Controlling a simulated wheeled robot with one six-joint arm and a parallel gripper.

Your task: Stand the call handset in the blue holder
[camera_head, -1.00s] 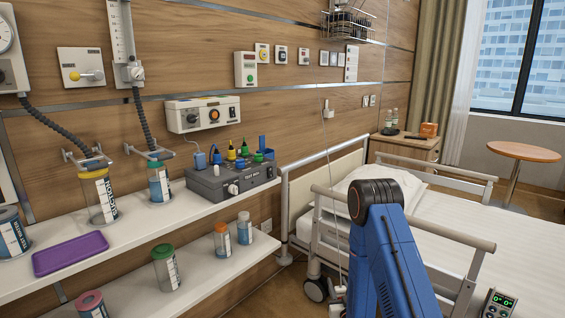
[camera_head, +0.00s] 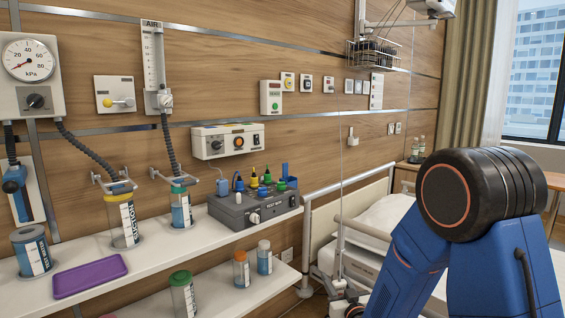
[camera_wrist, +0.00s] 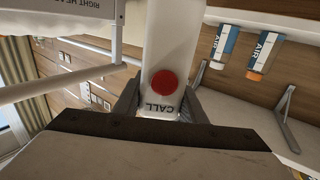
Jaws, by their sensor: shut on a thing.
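The call handset (camera_wrist: 160,45) is white with a round red button and the word CALL, seen close up in the wrist view. My gripper (camera_wrist: 158,104) is shut on it, with a grey finger at each side of its lower part. The handset's far end runs out of the top of the wrist view. In the head view my blue arm fills the lower right, and neither gripper nor handset shows. A small upright blue piece (camera_head: 285,169) at the right back of the grey test box looks like the blue holder, but I cannot be sure.
The grey test box (camera_head: 252,210) with coloured connectors stands on the upper white shelf, near a purple tray (camera_head: 90,276) and jars. Capped bottles (camera_head: 241,268) stand on the lower shelf. The bed rail (camera_head: 350,182) is on the right.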

